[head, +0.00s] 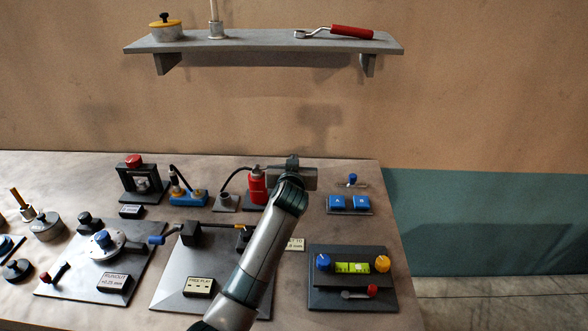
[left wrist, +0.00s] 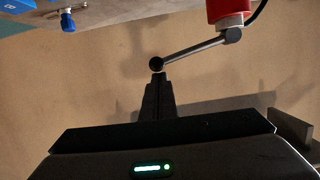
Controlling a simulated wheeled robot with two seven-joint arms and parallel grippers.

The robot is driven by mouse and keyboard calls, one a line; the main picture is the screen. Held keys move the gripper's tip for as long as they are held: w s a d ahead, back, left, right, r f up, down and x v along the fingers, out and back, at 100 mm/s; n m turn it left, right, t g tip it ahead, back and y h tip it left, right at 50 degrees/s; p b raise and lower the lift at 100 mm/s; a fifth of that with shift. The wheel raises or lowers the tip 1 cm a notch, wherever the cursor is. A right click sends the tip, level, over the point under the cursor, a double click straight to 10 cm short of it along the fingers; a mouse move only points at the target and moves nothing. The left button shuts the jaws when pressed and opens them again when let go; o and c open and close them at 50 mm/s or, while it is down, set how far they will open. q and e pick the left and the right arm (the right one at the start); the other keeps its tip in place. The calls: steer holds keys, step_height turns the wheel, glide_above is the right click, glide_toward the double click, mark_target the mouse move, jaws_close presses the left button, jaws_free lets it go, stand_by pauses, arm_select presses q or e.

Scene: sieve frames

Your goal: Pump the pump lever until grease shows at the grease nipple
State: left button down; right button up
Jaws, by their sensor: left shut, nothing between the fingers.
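The red grease pump (head: 258,184) stands at the back of the table, right of centre. A black hose curves from it to a small grey block (head: 225,203), where the nipple is too small to make out; I cannot tell if any grease shows. In the left wrist view the pump's red body (left wrist: 228,10) carries a grey pump lever (left wrist: 195,48) ending in a black ball knob (left wrist: 157,64). My left gripper (left wrist: 158,84) is shut and empty, its fingertips right at the knob; I cannot tell if they touch. In the head view the left gripper (head: 292,164) is beside the pump, and my arm hides part of the area. My right gripper is out of view.
A blue device (head: 188,196) and a black press (head: 140,180) stand left of the pump. Blue blocks (head: 349,203) and a dark panel with knobs (head: 352,293) are at the right. Grey plates with fixtures fill the front. A shelf (head: 265,43) hangs above.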

arm_select(q)
steer(key=b+v, duration=0.3)
steer(key=v, duration=0.7)
steer(key=shift+r+b, duration=0.3)
steer(key=shift+b, duration=0.1)
stand_by(0.8)
stand_by(0.6)
